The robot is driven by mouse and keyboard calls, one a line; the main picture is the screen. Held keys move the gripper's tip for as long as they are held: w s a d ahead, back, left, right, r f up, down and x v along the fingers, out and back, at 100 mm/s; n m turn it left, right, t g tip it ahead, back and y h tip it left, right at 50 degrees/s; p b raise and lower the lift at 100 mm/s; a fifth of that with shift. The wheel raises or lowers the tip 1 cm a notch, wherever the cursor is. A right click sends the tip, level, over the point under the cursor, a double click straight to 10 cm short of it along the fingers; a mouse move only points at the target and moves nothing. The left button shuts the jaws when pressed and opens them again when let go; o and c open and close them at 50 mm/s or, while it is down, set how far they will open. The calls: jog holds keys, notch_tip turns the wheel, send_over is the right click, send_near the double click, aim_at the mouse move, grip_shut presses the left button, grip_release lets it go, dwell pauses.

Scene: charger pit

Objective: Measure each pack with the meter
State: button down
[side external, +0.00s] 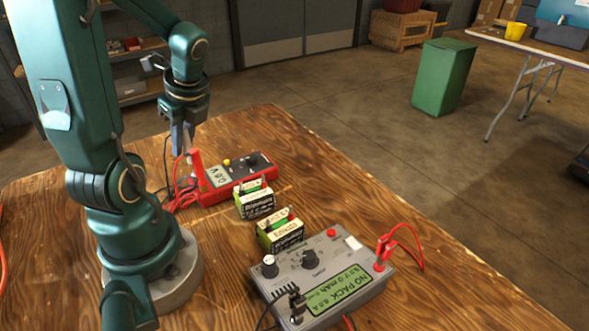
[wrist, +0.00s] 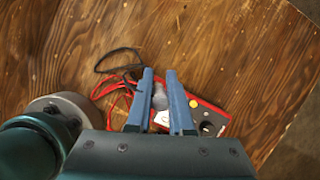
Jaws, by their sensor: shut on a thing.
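My gripper (side external: 184,150) points down over the left end of the red meter (side external: 231,180). It is shut on a slim red probe (side external: 197,170), which stands nearly upright beside the meter's display. The wrist view shows my two blue fingers (wrist: 160,95) above the meter (wrist: 215,117), with a grey round shape between them; the probe is not clear there. The meter has a yellow button and a dark dial; I cannot surely read its display. Two packs with white and green labels, a farther one (side external: 256,205) and a nearer one (side external: 281,237), stand apart on the table.
A grey charger (side external: 330,275) at the front right shows "NO PACK" and has a red lead (side external: 409,236) plugged in. Red and black leads (wrist: 112,72) lie beside the meter. The wooden table (side external: 330,185) is bare to the right of the packs.

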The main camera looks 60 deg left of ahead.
notch_tip(320, 180, up, 8)
jog(key=r+n, duration=0.1)
jog(key=w+d+m+t, duration=0.1)
jog(key=w+d+m, duration=0.2)
jog(key=d, duration=0.8)
jog(key=w+d+m+t, duration=0.1)
jog(key=w+d+m, duration=0.2)
jog(key=d, duration=0.8)
jog(key=shift+a+f, duration=0.15)
jog(key=shift+f, duration=3.1)
jog(key=shift+f, duration=0.9)
jog(key=shift+c, duration=2)
grip_release()
jog(key=shift+r, duration=0.15)
